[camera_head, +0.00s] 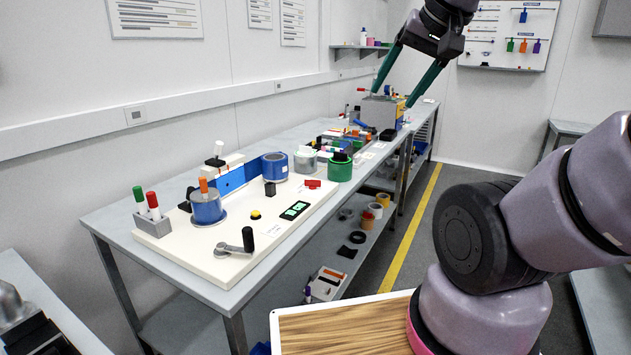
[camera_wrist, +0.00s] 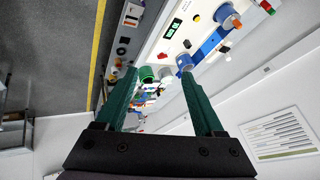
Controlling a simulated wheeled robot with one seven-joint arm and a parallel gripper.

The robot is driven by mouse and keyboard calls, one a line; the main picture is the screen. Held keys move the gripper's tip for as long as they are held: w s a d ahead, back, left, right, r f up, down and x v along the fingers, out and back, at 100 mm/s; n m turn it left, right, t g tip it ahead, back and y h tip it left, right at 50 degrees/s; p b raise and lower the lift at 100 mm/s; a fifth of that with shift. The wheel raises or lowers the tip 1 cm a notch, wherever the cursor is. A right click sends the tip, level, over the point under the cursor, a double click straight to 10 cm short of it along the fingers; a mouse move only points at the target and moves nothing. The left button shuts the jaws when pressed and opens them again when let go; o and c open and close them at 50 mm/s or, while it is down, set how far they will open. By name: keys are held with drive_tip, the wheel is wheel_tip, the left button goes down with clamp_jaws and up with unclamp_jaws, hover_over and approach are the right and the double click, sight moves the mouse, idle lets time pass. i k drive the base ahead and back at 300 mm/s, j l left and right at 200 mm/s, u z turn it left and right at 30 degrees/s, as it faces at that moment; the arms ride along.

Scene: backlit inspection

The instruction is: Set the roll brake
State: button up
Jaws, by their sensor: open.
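A cream backlit-inspection board (camera_head: 237,262) lies on the near bench. It bears a blue roll with an orange-topped spindle (camera_head: 207,207), a second blue roll (camera_head: 274,167), a blue strip (camera_head: 231,180) between them, a crank with a black knob (camera_head: 236,243), a yellow button (camera_head: 255,214), a green-lit display (camera_head: 294,210) and a small red piece (camera_head: 312,183). A white-tipped lever (camera_head: 218,150) stands behind the strip. I cannot tell which part is the roll brake. My gripper (camera_head: 393,97) is open and empty, raised high, far from the board; its fingers (camera_wrist: 158,74) show in the wrist view.
A holder with green and red pens (camera_head: 153,224) stands at the board's left end. A wood-topped surface (camera_head: 340,330) lies in front; the aisle is clear.

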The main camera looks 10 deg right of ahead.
sight(313, 184)
drive_tip(key=i+l+u, duration=0.3)
drive_tip(key=i+l, duration=0.15)
drive_tip(key=l, duration=0.25)
drive_tip(key=i+l+u, duration=0.2)
drive_tip(key=l, duration=0.2)
